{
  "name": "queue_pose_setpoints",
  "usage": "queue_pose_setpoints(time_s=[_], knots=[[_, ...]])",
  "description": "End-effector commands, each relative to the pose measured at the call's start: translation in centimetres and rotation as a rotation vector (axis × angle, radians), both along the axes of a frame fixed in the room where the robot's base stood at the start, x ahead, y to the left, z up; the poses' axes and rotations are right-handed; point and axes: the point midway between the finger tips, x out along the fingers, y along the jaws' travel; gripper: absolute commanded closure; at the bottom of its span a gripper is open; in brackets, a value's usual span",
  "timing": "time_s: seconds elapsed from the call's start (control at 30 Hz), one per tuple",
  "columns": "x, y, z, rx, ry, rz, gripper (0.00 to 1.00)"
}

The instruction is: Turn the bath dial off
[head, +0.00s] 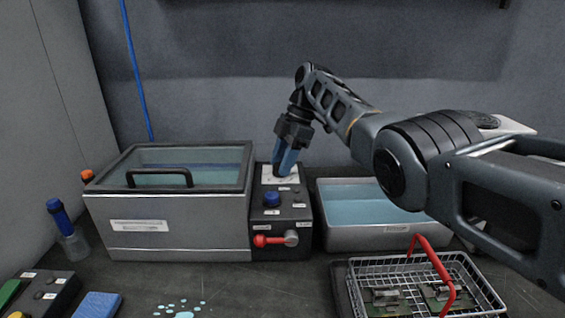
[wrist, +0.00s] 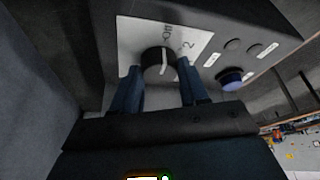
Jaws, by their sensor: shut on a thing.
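The bath dial (wrist: 157,62) is a round black knob with a white pointer line, on a white plate (wrist: 190,38) with printed marks. The line runs roughly up and down in the wrist view; which mark it is set to I cannot tell for sure. My gripper (wrist: 160,82) has its blue fingers either side of the dial and is shut on it. In the head view my gripper (head: 285,168) reaches down onto the white plate (head: 268,180) at the back of the dark control box (head: 262,222); the dial is hidden there by the fingers.
A blue button (head: 271,199) and a red lever (head: 268,240) are on the same box. A lidded bath (head: 180,228) stands left, an open water tray (head: 375,238) right. A wire basket with a red handle (head: 418,246) stands in front. A blue-capped bottle (head: 62,222) is far left.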

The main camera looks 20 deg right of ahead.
Motion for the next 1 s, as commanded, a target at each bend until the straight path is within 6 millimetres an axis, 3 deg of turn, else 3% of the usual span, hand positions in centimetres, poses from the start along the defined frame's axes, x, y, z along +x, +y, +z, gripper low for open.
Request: queue_pose_setpoints(time_s=[0.17,0.2,0.4,0.73,1.0], knots=[[0.0,0.0,-0.1,-0.001,0.001,0.000,0.87],[0.0,0.0,-0.1,-0.001,0.001,0.000,0.53],[0.0,0.0,-0.1,0.000,0.001,0.000,0.34],[0.0,-0.2,0.5,0.000,-0.001,-0.001,0.33],[0.2,-1.8,4.4,-0.001,-0.002,-0.001,0.33]])
